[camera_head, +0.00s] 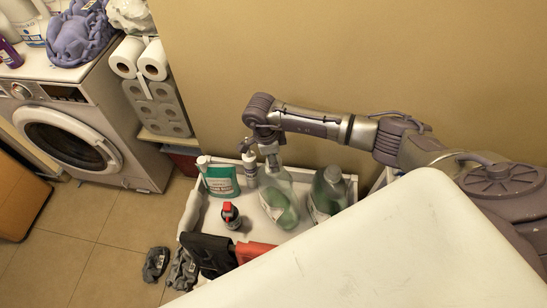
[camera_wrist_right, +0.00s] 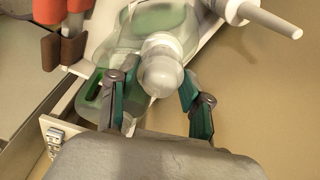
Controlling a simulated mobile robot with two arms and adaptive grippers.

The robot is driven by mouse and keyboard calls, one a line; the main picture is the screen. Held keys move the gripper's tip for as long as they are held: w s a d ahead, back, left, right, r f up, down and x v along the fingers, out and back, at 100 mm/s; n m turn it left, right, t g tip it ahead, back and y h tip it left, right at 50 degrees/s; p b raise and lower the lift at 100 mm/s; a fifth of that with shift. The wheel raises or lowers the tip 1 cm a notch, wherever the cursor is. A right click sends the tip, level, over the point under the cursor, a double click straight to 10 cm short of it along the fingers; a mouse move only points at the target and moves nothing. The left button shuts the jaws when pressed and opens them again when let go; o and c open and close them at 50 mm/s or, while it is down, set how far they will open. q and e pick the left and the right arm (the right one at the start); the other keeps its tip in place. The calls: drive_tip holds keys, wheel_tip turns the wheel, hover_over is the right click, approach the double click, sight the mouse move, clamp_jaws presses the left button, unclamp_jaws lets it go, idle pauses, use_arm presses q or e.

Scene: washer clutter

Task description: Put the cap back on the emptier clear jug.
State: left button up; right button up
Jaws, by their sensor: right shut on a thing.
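The emptier clear jug (camera_head: 277,200) stands in the white tray with pale green liquid low inside. In the right wrist view, a clear jug (camera_wrist_right: 140,22) lies beyond a whitish rounded cap (camera_wrist_right: 160,70). My right gripper (camera_head: 266,153) is above the emptier jug's top in the head view and hides its mouth. In the wrist view my right gripper (camera_wrist_right: 158,98) has its two fingers on either side of the cap, shut on it. I cannot tell whether the cap touches the jug's neck. My left gripper is not in view.
A fuller jug (camera_head: 328,190) with a grey cap stands to the right. A green bottle (camera_head: 221,180), a white bottle (camera_head: 250,168) and a red-topped bottle (camera_head: 230,214) crowd the left. The tray rim (camera_head: 190,212) surrounds them. A wall (camera_head: 330,60) is close behind.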

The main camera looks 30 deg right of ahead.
drive_tip(key=shift+f+b, duration=0.8)
drive_tip(key=shift+b, duration=0.1)
idle(1.6)
drive_tip(key=shift+o, duration=0.3)
drive_tip(key=c, duration=0.4)
